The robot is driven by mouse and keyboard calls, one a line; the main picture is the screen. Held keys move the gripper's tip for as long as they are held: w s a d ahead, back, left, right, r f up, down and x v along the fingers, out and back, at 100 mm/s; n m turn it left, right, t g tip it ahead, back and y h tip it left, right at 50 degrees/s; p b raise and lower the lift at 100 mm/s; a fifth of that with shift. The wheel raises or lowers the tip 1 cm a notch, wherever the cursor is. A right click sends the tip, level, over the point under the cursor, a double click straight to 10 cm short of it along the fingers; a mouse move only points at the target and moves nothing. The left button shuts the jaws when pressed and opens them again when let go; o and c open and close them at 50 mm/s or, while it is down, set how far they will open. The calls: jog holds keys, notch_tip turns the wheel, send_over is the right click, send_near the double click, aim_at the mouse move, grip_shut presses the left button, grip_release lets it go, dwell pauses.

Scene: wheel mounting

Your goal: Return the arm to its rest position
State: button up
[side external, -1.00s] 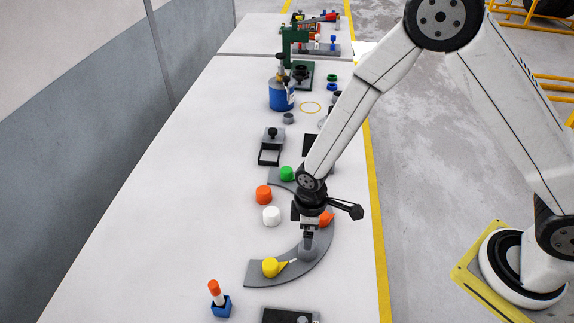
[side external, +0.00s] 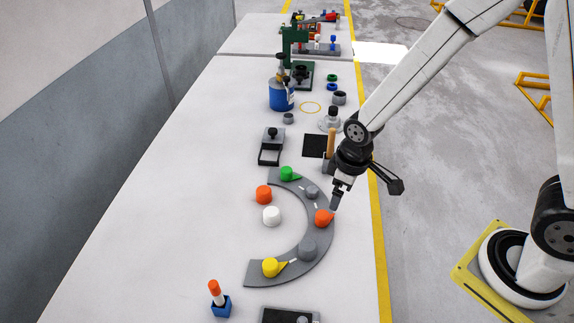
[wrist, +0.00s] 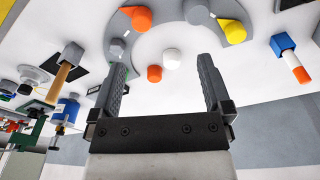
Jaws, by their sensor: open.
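My gripper (side external: 336,199) is beside the right side of the grey curved track (side external: 318,243), near the table's right edge. In the wrist view, my gripper (wrist: 166,95) has its two fingers spread wide apart with nothing held between them. An orange piece (side external: 323,217) sits on the track close to the fingers in the side view. I cannot tell from the side view how high the fingertips are above the table.
The track also bears a green piece (side external: 287,173), a yellow piece (side external: 270,266) and grey pieces. A white piece (side external: 271,215) and another orange piece (side external: 264,194) stand inside its curve. A blue can (side external: 281,95) stands farther back. The table's left side is clear.

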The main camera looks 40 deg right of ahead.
jog(key=s+d+r+m+t, duration=0.1)
jog(key=s+d+r+m, duration=0.3)
jog(key=s+d+r, duration=0.1)
jog(key=shift+s+d+r+m, duration=0.35)
jog(key=shift+d+r+m, duration=0.05)
jog(key=shift+d+r, duration=0.3)
dwell(0.3)
